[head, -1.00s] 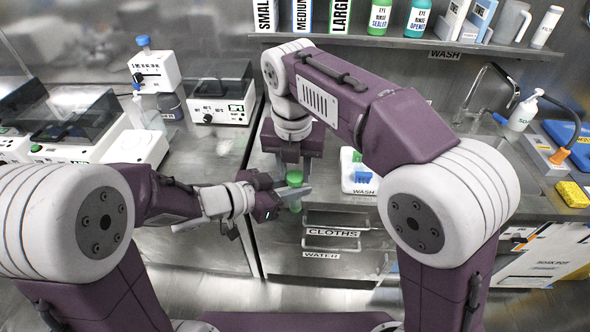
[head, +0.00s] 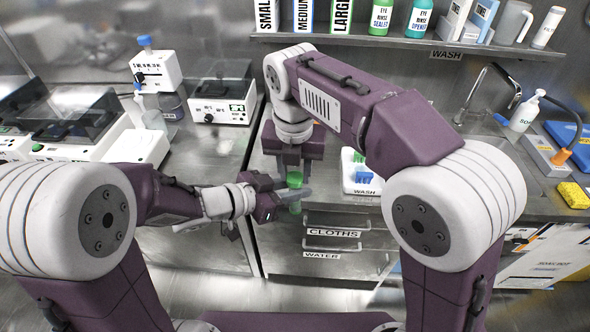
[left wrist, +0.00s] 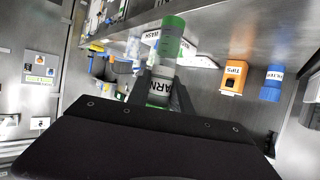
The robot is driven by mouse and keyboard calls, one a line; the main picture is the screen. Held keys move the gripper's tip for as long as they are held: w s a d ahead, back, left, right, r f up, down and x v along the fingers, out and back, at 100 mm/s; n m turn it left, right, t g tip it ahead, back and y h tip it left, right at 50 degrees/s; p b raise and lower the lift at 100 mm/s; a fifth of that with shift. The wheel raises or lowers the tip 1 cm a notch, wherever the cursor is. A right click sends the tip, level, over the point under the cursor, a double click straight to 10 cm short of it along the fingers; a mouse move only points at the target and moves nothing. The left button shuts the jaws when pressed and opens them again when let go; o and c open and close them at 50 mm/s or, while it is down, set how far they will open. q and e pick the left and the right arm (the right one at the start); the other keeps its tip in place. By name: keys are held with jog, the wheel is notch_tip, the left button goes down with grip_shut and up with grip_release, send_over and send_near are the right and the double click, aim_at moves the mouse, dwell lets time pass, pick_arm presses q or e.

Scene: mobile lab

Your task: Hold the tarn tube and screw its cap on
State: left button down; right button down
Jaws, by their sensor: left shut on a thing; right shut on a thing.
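The tarn tube (left wrist: 157,92), with a white label reading ARN in view, stands between the fingers of my left gripper (left wrist: 160,88) in the left wrist view. In the head view my left gripper (head: 292,195) is shut on it from the left, and green of the tube shows below the fingers. The green cap (head: 295,179) is at the tube's top, in line with it. My right gripper (head: 294,171) points down from above and is shut on the cap. Whether the thread is engaged is hidden.
A white rack with green and blue pieces (head: 361,176) stands just right of the grippers. Drawers labelled CLOTHS and WATER (head: 333,240) are below the counter edge. Instruments (head: 222,103) stand at the back left, and a sink area with a soap bottle (head: 525,112) at the right.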

jog(key=shift+d+f, duration=0.1)
jog(key=shift+f, duration=0.25)
jog(key=shift+w, duration=0.1)
jog(key=shift+r, duration=0.3)
jog(key=shift+s+r, duration=0.2)
jog(key=shift+r, duration=0.2)
dwell(0.9)
jog(key=shift+w+f, duration=0.1)
jog(key=shift+f, duration=0.75)
dwell(0.5)
jog(key=c, duration=1.3)
grip_release()
jog(key=shift+s+r, duration=0.15)
jog(key=shift+r, duration=0.95)
jog(key=shift+s+r, duration=0.1)
jog(key=shift+r, duration=0.95)
